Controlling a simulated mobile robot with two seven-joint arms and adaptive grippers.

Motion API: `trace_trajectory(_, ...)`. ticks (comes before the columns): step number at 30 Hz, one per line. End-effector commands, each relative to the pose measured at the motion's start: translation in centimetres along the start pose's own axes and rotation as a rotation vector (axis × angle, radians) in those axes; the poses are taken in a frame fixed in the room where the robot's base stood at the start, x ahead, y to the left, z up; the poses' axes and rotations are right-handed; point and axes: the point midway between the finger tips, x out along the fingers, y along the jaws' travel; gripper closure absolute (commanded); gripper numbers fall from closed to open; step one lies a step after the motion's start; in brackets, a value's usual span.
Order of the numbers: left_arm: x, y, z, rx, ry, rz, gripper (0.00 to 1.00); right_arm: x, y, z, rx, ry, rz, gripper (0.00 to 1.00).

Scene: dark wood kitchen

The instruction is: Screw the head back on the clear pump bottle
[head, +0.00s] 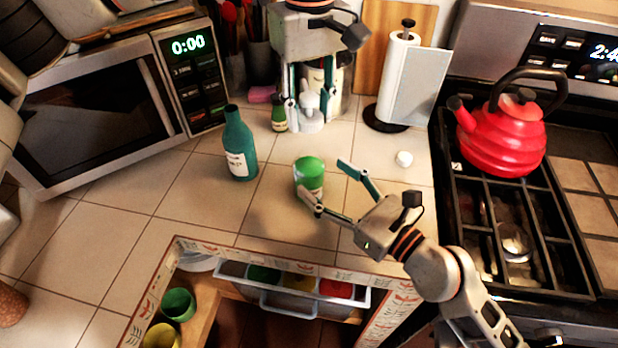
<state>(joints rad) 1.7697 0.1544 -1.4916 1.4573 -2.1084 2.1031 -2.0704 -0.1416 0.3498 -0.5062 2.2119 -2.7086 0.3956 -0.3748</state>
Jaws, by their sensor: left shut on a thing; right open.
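My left gripper (311,112) comes down at the back of the counter, its fingers on either side of a white pump head (311,122), and is shut on it. I cannot make out a clear bottle body below the pump head. My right gripper (328,190) is open in the middle of the counter. Its fingers reach to either side of a green-topped container (309,168) with a pale label, which stands upright. One finger overlaps the container's lower left side in the picture; I cannot tell whether they touch.
A teal bottle (239,145) stands left of the container. A small green bottle (279,115) is beside my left gripper. A paper towel holder (398,80) and a small white round thing (404,158) are to the right. A red kettle (503,135) sits on the stove. An open drawer (290,302) is in front.

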Motion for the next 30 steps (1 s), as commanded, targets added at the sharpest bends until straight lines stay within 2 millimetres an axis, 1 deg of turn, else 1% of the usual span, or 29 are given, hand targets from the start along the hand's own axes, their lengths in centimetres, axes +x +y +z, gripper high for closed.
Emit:
trace_trajectory(1, 0.0, 0.0, 0.0, 0.000, 0.000, 0.000, 0.86, 1.0, -0.1, 0.1, 0.000, -0.003, -0.001, 0.34)
trace_trajectory(3, 0.0, 0.0, 0.0, 0.000, 0.000, 0.000, 0.86, 2.2, -0.1, 0.1, -0.001, -0.003, -0.001, 0.34)
trace_trajectory(6, 0.0, 0.0, 0.0, 0.000, 0.000, 0.000, 0.86, 3.6, -0.1, 0.1, 0.000, -0.002, -0.001, 0.34)
trace_trajectory(10, 0.0, 0.0, 0.0, 0.000, 0.000, 0.000, 0.86, 5.0, 0.0, 0.0, 0.000, -0.001, 0.000, 0.34)
trace_trajectory(15, 0.0, 0.0, 0.0, 0.000, 0.000, 0.000, 0.86, 5.8, 0.0, 0.0, -0.001, 0.000, -0.001, 0.34)
trace_trajectory(24, 0.0, 0.0, 0.0, 0.000, 0.000, 0.000, 0.86, 5.8, 0.0, 0.0, 0.000, 0.000, -0.001, 0.34)
trace_trajectory(26, 0.0, 0.0, 0.0, 0.000, 0.000, 0.000, 0.86, 5.8, 0.0, 0.0, 0.000, 0.000, -0.001, 0.50)
trace_trajectory(27, 0.0, 0.0, 0.0, 0.000, 0.000, 0.000, 0.86, 5.8, 0.0, 0.0, 0.000, 0.000, -0.001, 0.60)
trace_trajectory(29, 0.0, 0.0, 0.0, 0.000, 0.000, 0.000, 0.86, 5.8, 0.0, 0.0, 0.000, 0.000, -0.001, 0.76)
trace_trajectory(30, 0.0, 0.0, 0.0, 0.000, 0.000, 0.000, 0.86, 5.8, 0.0, 0.0, 0.000, 0.000, -0.001, 0.86)
